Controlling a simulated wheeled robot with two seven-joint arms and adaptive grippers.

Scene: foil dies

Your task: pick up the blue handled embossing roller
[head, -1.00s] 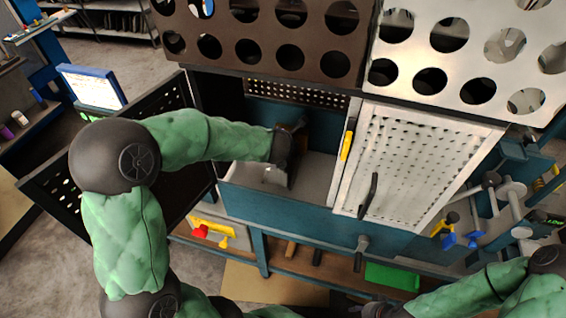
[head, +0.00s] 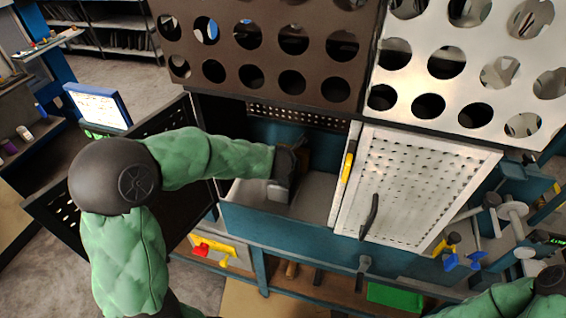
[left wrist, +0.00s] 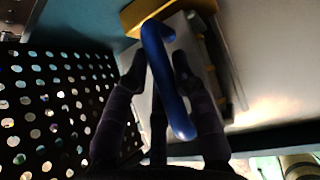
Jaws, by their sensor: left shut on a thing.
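The embossing roller's blue handle (left wrist: 163,75) shows in the left wrist view, lying lengthwise between the two dark fingers. My left gripper (left wrist: 160,74) is shut on this handle. A yellow and grey body lies just beyond the handle; I cannot tell whether it is part of the roller. In the head view my left gripper (head: 282,190) is inside the open cabinet compartment, low over its grey floor (head: 318,190), and hides the roller. My right arm enters at the lower right of the head view, with its gripper out of the picture.
A black perforated door (head: 50,200) stands open left of the compartment. A white perforated door (head: 415,185) with a dark handle covers the right side. Perforated brown (head: 260,25) and white (head: 470,80) panels sit above. A green block (head: 395,295) lies on the lower shelf.

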